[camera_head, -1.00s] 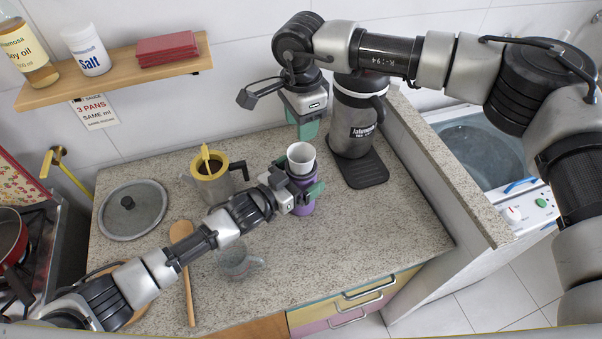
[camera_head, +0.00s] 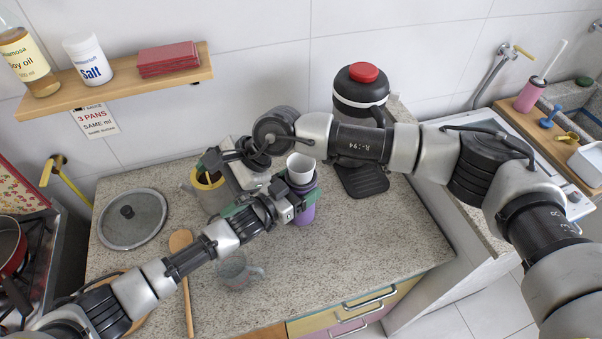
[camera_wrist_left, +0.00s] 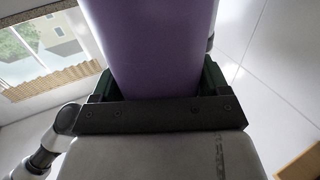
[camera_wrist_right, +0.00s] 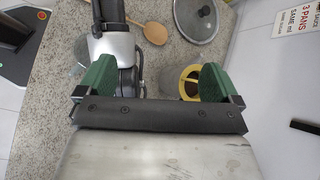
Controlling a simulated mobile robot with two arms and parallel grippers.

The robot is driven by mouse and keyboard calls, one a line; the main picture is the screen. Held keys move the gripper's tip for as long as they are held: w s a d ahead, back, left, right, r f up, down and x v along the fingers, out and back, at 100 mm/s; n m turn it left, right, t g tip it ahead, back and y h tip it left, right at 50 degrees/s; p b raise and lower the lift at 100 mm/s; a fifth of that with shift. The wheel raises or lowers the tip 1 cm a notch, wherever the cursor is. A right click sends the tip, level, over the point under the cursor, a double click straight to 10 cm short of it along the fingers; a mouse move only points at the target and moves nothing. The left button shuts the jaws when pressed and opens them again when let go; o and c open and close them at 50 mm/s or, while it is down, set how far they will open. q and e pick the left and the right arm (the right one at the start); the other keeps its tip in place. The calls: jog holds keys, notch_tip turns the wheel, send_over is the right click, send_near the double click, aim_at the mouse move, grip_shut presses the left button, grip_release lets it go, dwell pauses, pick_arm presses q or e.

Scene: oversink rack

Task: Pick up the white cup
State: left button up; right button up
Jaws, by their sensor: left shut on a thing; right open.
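The white cup (camera_head: 300,168) sits upright on top of a purple cylinder (camera_head: 304,212), which looks like a bottle or flask, in the head view. My left gripper (camera_head: 301,202) is shut around the purple cylinder, below the cup. The purple body (camera_wrist_left: 150,45) fills the space between the fingers in the left wrist view, where the cup is not visible. My right gripper (camera_head: 240,208) is open, left of the cup and close to my left wrist, partly hidden by it. In the right wrist view its fingers (camera_wrist_right: 150,80) are apart, with my left arm showing between and beyond them.
A steel pot with yellow rim (camera_head: 208,182) stands close to my right gripper. A red-topped dispenser (camera_head: 361,90) stands behind the cup. The front right counter is clear.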

jog(key=s+a+r+m+t+y, duration=0.45)
jog(key=a+r+y, duration=0.2)
jog(key=y, duration=0.45)
jog(key=w+d+r+m+t+h, duration=0.1)
jog(key=w+d+r+m+t, duration=0.15)
jog(key=m+t, duration=0.55)
jog(key=m+t+h, duration=0.6)
jog(key=m+h, duration=0.9)
jog(key=h, duration=0.5)
send_near(301, 163)
notch_tip(301, 163, up, 3)
jog(key=w, duration=0.3)
jog(key=shift+w+d+f, duration=0.1)
jog(key=shift+w+f, duration=0.2)
jog(key=shift+w, duration=0.5)
jog(key=shift+w+d+f, duration=0.1)
jog(key=shift+w+f, duration=0.2)
jog(key=shift+w, duration=0.5)
jog(key=shift+w+d+f, duration=0.1)
jog(key=shift+w+f, duration=0.2)
jog(key=shift+w, duration=0.5)
jog(key=c, duration=1)
pick_arm(q)
jog(key=o, duration=1)
pick_arm(e)
notch_tip(301, 163, up, 10)
